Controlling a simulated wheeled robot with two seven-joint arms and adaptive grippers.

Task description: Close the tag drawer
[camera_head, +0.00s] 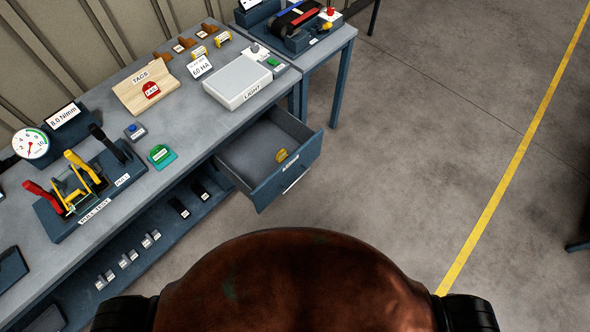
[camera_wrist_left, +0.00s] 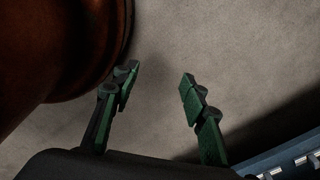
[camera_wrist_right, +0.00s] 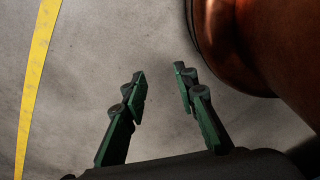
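The tag drawer (camera_head: 262,190) is pulled out from under the workbench, with its label and light handle on the front panel. A small yellow tag (camera_head: 281,155) lies inside it. The drawer stands in front of my body, a little left of centre in the head view. My left gripper (camera_wrist_left: 158,85) is open and empty above the floor beside my body. My right gripper (camera_wrist_right: 159,85) is open and empty above the floor on my other side. Neither gripper shows in the head view, and neither touches the drawer.
The workbench (camera_head: 185,150) runs along the left, carrying a lever fixture (camera_head: 85,190), a wooden tags board (camera_head: 145,90) and a white light box (camera_head: 237,80). A lower shelf (camera_head: 130,255) holds small parts. A side table (camera_head: 335,45) stands at the back.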

